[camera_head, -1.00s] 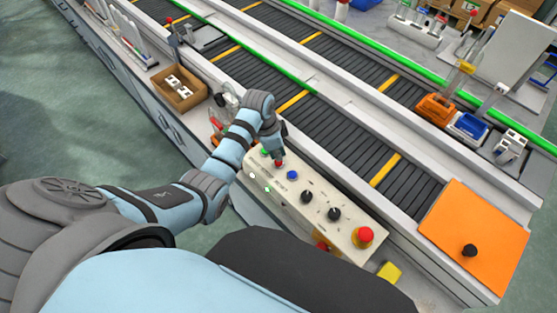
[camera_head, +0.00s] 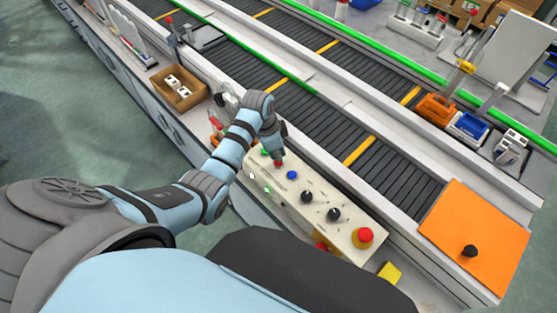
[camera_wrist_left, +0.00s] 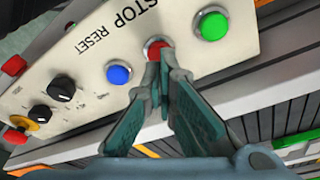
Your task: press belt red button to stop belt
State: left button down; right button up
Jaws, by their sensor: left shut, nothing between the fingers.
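A cream control panel (camera_head: 318,207) stands along the near edge of the belt. Its red stop button (camera_head: 278,163) is partly hidden under my left gripper (camera_head: 278,155). In the left wrist view, the red button (camera_wrist_left: 153,45) sits below the word STOP, between a green button (camera_wrist_left: 212,24) and a blue button (camera_wrist_left: 118,73). My left gripper (camera_wrist_left: 164,58) is shut and empty, with its fingertips at the red button, covering part of it. I cannot tell how far the button is pushed in. The right gripper is not in view.
Black knobs (camera_head: 333,214) and a larger red mushroom button (camera_head: 365,235) are farther along the panel. The ribbed belt (camera_head: 320,120) runs behind it. An orange plate (camera_head: 478,236) lies at the right, and a cardboard box (camera_head: 179,92) stands at the left.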

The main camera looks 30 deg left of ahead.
pick_arm(q)
jog(key=shift+f+b, duration=0.55)
jog(key=shift+f, duration=0.45)
dwell(0.3)
notch_tip(320, 180, up, 3)
jog(key=p, duration=0.3)
jog(key=shift+r, duration=0.1)
notch_tip(320, 180, up, 5)
jog(key=shift+f, duration=0.1)
dwell(0.4)
